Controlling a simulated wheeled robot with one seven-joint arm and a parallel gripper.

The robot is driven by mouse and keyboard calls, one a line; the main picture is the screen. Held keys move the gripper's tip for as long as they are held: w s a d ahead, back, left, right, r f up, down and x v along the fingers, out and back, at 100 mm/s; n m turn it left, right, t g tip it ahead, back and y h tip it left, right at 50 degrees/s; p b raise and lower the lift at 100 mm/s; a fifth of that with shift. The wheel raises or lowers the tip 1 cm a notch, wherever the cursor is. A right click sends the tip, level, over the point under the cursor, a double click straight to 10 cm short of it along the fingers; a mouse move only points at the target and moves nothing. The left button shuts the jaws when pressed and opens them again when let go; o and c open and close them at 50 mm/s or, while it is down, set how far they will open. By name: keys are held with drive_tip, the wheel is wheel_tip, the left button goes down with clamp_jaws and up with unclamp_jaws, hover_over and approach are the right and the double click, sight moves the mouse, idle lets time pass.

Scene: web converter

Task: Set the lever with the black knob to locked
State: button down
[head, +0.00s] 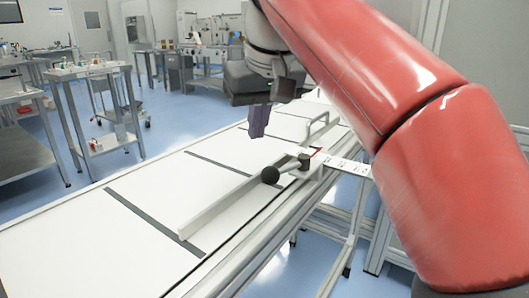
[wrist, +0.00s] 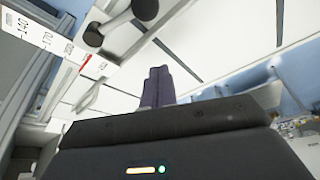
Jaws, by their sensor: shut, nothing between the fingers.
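The lever's black knob (head: 270,175) sits at the end of a short light arm, over the white table near its right edge. The arm runs from the knob back right to a dark pivot (head: 304,160). In the wrist view the knob (wrist: 145,9) and pivot (wrist: 93,36) show at the top. A white label strip (head: 348,165) with dark print lies beside the pivot, with a red mark near it; the print is too small to read surely. My gripper (head: 258,134) is shut and empty, above the table behind the knob and apart from it; its dark fingers (wrist: 160,84) show in the wrist view.
A long raised rail (head: 225,208) runs along the table near the knob. A light handle (head: 318,125) stands behind the pivot. The white tabletop (head: 150,190) is otherwise clear. Carts (head: 100,105) and benches stand farther left.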

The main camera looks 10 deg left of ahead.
sight(270, 175)
drive_tip(key=x, duration=0.4)
drive_tip(key=shift+b, duration=0.3)
drive_tip(key=shift+s+d+f+b, duration=0.15)
drive_tip(key=shift+s+d+b, duration=0.25)
drive_tip(key=shift+s+d, duration=0.55)
drive_tip(key=shift+s+d+f, duration=0.1)
drive_tip(key=shift+s+d, duration=0.15)
drive_tip(key=shift+s, duration=0.4)
